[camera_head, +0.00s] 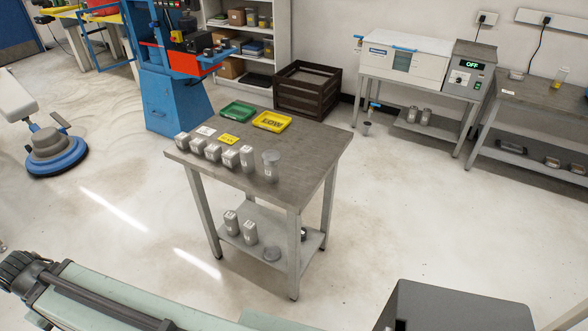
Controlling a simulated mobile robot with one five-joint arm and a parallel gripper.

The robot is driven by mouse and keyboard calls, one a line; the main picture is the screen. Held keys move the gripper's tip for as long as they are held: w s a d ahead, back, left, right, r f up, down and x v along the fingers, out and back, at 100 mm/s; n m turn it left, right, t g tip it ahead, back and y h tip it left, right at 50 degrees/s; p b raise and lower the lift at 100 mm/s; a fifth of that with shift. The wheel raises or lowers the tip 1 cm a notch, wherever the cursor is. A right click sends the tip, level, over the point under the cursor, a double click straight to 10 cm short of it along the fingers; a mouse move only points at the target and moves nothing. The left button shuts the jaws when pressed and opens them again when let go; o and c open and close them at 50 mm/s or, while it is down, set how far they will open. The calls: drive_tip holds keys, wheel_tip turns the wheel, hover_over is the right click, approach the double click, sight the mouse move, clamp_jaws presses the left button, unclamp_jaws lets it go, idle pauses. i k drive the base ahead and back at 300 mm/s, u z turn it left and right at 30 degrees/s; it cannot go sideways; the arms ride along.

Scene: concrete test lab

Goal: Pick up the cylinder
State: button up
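A grey metal cylinder (270,166) stands upright at the right end of a row of metal pieces on the small steel table (295,147). The row's other pieces are several grey blocks (213,152) with pale labels, running off to the left. A short round grey piece (272,254) lies on the table's lower shelf beside two labelled blocks (249,232). My gripper does not show in this view, so its state and place relative to the cylinder are hidden.
A green tray (237,111) and a yellow tray (272,121) sit at the table's back. Behind are a blue machine (172,100), a brown crate (307,90) and an oven bench (412,75). A floor polisher (55,150) stands left. Floor around the table is mostly clear.

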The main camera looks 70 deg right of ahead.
sight(271, 172)
drive_tip(key=z, duration=1.8)
drive_tip(key=k, duration=1.65)
drive_tip(key=u, duration=1.1)
drive_tip(key=i, duration=1.7)
drive_tip(key=z, duration=0.1)
